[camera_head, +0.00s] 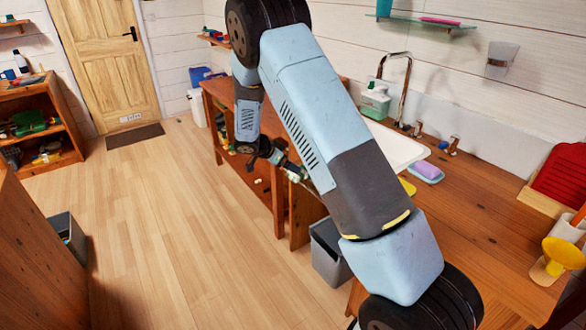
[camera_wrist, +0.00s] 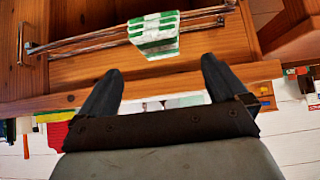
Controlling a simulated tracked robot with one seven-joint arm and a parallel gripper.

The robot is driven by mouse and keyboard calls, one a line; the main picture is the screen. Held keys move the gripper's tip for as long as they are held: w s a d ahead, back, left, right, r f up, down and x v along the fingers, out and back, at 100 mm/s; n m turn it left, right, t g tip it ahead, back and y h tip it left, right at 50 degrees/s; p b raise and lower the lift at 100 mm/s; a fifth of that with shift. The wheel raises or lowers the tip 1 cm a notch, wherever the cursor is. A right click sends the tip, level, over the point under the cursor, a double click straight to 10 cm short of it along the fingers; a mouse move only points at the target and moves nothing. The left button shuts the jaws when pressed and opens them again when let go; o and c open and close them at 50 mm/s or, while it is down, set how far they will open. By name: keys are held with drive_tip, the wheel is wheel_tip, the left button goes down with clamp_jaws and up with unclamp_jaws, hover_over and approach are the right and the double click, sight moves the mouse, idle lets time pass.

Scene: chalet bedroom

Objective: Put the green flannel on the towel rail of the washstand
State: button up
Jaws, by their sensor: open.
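A green and white striped flannel (camera_wrist: 154,35) lies over the chrome towel rail (camera_wrist: 90,40) in the wrist view, with its end hanging off the rail. The rail runs along the wooden front of the washstand (camera_wrist: 215,73). My gripper (camera_wrist: 158,80) is open, its two dark fingers apart with nothing between them. The flannel is just beyond the fingertips, apart from them in the picture. In the head view, the washstand top (camera_head: 480,215) is at the right, and my arm hides part of it. The flannel is too small there to make out surely.
A white basin (camera_head: 405,152) with a tap (camera_head: 400,75) and a pink sponge in a dish (camera_head: 426,170) are on the washstand. A grey bin (camera_head: 326,250) stands on the floor below. The wooden floor (camera_head: 180,220) left of my arm is clear.

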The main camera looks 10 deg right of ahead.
drive_tip(key=s+d+r+n+y, duration=0.2)
drive_tip(key=s+d+r+n, duration=0.1)
drive_tip(key=s+r, duration=0.85)
drive_tip(key=s+d+r+n+y, duration=0.2)
drive_tip(key=s+d+r, duration=0.2)
drive_tip(key=s+r, duration=0.75)
drive_tip(key=s+r+n+t+y, duration=0.1)
drive_tip(key=s+r+n, duration=0.3)
drive_tip(key=s, duration=0.6)
drive_tip(key=s+r+n+t+y, duration=0.1)
drive_tip(key=s+r+n+y, duration=0.2)
drive_tip(key=s+r, duration=0.4)
drive_tip(key=s+n, duration=0.1)
drive_tip(key=s, duration=0.2)
drive_tip(key=shift+s+a, duration=0.2)
drive_tip(key=shift+s, duration=0.2)
